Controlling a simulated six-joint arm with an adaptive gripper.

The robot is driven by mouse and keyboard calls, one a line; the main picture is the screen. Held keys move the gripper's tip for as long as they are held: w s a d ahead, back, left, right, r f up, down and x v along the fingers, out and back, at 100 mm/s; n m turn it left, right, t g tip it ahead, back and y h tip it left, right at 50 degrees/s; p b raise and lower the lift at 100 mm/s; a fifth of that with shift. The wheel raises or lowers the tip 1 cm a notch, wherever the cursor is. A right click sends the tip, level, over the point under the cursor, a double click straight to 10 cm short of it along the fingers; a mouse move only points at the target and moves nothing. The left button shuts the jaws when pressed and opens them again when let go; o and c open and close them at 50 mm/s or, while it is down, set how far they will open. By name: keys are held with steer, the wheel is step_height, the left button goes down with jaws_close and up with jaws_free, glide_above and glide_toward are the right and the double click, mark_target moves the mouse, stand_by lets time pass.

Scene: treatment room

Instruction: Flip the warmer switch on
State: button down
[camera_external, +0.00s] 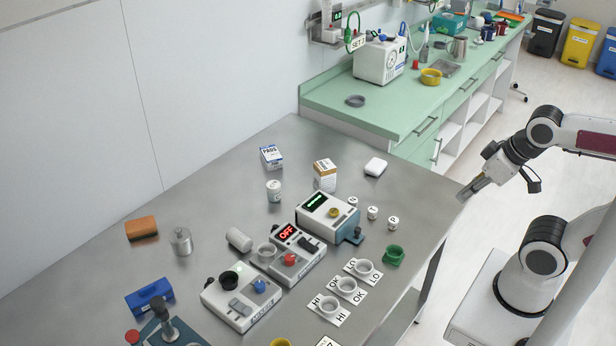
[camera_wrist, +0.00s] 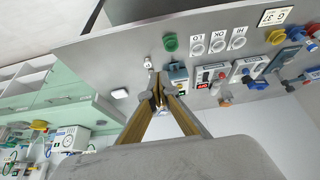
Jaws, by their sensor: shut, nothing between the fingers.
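Three white control boxes stand on the steel table. The middle box (camera_external: 302,262) has a red display (camera_external: 286,232) reading OFF, a red knob (camera_external: 289,259) and a dark switch or lever (camera_external: 309,243). It also shows in the wrist view (camera_wrist: 211,84). The right box (camera_external: 318,217) has a green-lit display and a yellow knob. The front-left box (camera_external: 229,309) has a round green light, a blue knob and a grey rocker. I cannot read which is the warmer. My gripper (camera_external: 464,196) is shut and empty at the table's right edge, well apart from the boxes.
Three cups on HI, OK and LO cards (camera_external: 347,286), a green cup (camera_external: 394,255) and small white jars (camera_external: 373,212) stand between my gripper and the boxes. Cartons (camera_external: 325,174) and a white bar (camera_external: 376,167) lie further back. The table's back right is mostly clear.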

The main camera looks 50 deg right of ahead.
steer(key=w+a+f, duration=0.2)
steer(key=w+a, duration=0.4)
steer(key=w, duration=0.4)
steer(key=w+a+f+g, duration=0.1)
steer(key=w+a+f, duration=0.1)
steer(key=w+a, duration=0.5)
steer(key=w+a+f, duration=0.2)
steer(key=w+a, duration=0.4)
steer(key=w, duration=0.8)
steer(key=shift+a+f, duration=0.2)
steer(key=shift+f, duration=0.05)
steer(key=shift+f, duration=0.15)
glide_above(301, 239)
steer(key=s, duration=0.2)
steer(key=f, duration=1.1)
steer(key=shift+w+f, duration=0.15)
steer(key=shift+w, duration=0.1)
steer(key=shift+w+f, duration=0.1)
steer(key=shift+f, duration=0.85)
steer(key=shift+f, duration=0.1)
